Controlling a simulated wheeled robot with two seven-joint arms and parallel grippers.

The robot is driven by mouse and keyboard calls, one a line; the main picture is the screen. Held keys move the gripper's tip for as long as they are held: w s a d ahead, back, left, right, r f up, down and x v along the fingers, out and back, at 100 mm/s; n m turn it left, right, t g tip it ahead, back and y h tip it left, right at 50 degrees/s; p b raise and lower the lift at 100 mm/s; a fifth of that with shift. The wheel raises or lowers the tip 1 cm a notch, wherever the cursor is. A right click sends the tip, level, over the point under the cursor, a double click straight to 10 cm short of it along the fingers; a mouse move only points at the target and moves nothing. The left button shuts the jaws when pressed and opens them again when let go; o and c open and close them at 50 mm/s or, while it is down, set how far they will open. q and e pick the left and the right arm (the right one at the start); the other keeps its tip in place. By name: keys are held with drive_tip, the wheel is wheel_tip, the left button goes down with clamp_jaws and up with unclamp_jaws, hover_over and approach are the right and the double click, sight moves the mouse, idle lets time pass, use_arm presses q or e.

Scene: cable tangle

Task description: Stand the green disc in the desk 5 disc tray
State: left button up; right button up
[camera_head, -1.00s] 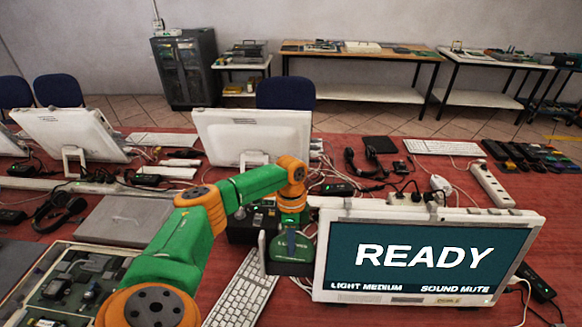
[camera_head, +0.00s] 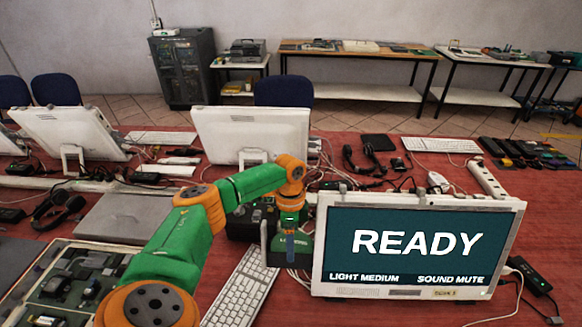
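My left gripper (camera_head: 290,246) points down just left of the READY monitor, its fingers seen edge-on. A green, rounded piece with pale lettering, which looks like the green disc (camera_head: 305,243), shows upright directly at the fingers and is partly covered by them. A dark upright holder (camera_head: 265,240) stands close to the left of the fingers. It may be the disc tray, but no desk label is readable. Whether the fingers grip the disc, and whether the disc rests in the holder, cannot be told. My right gripper is out of view.
The READY monitor (camera_head: 415,245) stands close to the right of my gripper. A white keyboard (camera_head: 240,288) lies at the front left. A dark box (camera_head: 240,225) sits behind my arm. Cables and a power strip (camera_head: 487,180) crowd the red desk. An open parts case (camera_head: 70,285) is at left.

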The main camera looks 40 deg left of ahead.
use_arm(q)
drive_tip(key=shift+s+d+f+g, duration=0.15)
drive_tip(key=shift+s+f+g, duration=0.15)
drive_tip(key=shift+s+f, duration=0.25)
drive_tip(key=r, duration=0.1)
drive_tip(key=w+a+r, duration=0.1)
drive_tip(key=w+r, duration=0.1)
drive_tip(key=shift+a+r+b, duration=0.15)
drive_tip(key=shift+r+b, duration=0.15)
drive_tip(key=shift+r, duration=0.05)
drive_tip(key=v, duration=0.4)
drive_tip(key=shift+s+r, duration=0.2)
drive_tip(key=shift+s, duration=0.1)
drive_tip(key=shift+s+d, duration=0.1)
drive_tip(key=shift+d, duration=0.2)
